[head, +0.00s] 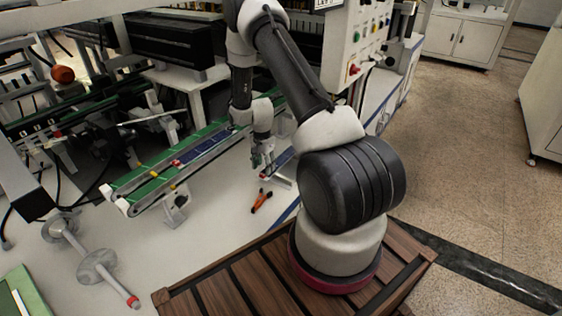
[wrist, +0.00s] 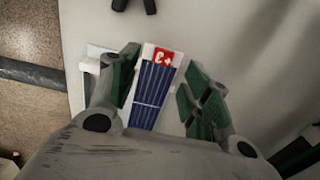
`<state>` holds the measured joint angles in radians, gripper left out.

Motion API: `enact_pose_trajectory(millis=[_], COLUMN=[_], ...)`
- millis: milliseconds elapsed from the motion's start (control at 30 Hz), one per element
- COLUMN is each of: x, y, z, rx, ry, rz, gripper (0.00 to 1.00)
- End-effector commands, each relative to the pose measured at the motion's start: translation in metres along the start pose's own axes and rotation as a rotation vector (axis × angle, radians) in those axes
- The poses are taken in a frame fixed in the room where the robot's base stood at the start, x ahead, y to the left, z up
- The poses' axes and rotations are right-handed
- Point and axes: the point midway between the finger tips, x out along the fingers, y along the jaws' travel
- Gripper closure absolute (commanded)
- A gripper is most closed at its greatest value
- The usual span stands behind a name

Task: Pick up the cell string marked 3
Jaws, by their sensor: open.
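The cell string (wrist: 152,90) is a narrow dark blue strip of cells with pale edges. A red end label (wrist: 162,57) bears a white 3, seen upside down. In the wrist view the string lies between the two fingers of my gripper (wrist: 160,75). The green-padded fingers are open, one on each side, with gaps to the strip. Its near end is hidden behind my gripper. In the head view my gripper (head: 262,166) points down, low over the white table, and the string is mostly hidden there.
A green-edged conveyor (head: 148,188) carrying blue cells (head: 207,146) runs left of my gripper. An orange-handled tool (head: 261,201) lies on the white table (head: 225,235) in front of it. A rod with grey discs (head: 96,265) is at lower left. A control cabinet (head: 362,45) stands behind.

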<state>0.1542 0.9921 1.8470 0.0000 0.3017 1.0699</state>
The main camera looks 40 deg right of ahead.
Motion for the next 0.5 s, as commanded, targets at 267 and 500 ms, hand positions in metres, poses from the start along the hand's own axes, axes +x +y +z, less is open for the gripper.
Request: enact_pose_trajectory(millis=[267,500], x=[0.034,0.035], y=[-0.001,-0.001], z=[0.002,0.002], rx=[-0.001,-0.001], ry=[-0.001,0.000], rz=[0.002,0.001], gripper=[0.52,0.55])
